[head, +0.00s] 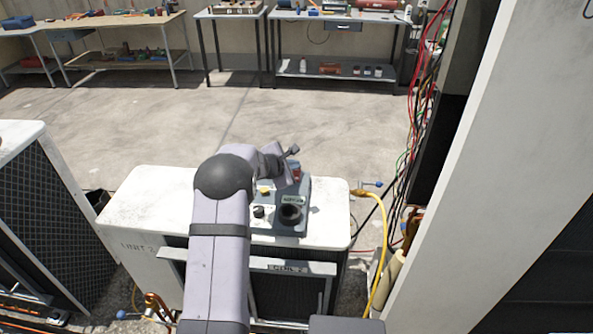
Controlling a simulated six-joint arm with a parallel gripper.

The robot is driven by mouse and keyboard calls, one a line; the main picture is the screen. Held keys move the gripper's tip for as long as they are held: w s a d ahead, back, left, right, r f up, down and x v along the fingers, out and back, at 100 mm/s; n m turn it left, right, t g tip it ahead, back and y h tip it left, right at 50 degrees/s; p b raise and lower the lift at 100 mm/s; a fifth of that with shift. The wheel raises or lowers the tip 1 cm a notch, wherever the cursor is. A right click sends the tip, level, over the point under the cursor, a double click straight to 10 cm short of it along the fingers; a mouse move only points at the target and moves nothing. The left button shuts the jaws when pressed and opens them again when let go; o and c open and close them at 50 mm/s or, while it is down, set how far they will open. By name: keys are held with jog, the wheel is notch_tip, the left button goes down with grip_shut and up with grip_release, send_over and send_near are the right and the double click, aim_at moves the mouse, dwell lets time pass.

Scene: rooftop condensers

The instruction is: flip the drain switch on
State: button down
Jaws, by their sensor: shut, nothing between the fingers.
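A grey control box (304,190) sits on the white top of the condenser unit (145,200) marked "UNIT 2". Its face carries a large dark round knob (291,214), a smaller black knob (259,211), a yellow button (264,191) and a small green label (293,199). A red part (296,170) shows at its far edge. I cannot tell which control is the drain switch or read its position. My gripper (290,152) is over the far part of the box, shut and empty. My wrist hides part of the box; contact cannot be told.
A tall pale cabinet (500,160) and hanging cables (424,110) stand close on the right. A yellow hose (381,270) runs down beside the unit. Another condenser (40,215) stands left. Workbenches (340,15) line the back; the floor between is open.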

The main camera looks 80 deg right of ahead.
jog(key=shift+f, duration=0.3)
jog(key=shift+r, duration=0.25)
jog(key=shift+a+r, duration=0.1)
jog(key=shift+r, duration=0.65)
jog(key=shift+r+p, duration=0.1)
jog(key=shift+p, duration=0.25)
jog(key=shift+a+r+p, duration=0.25)
jog(key=shift+r+p, duration=0.45)
jog(key=shift+r, duration=0.5)
jog(key=shift+a+r+p, duration=0.2)
jog(key=shift+r+p, duration=0.45)
jog(key=shift+r, duration=0.5)
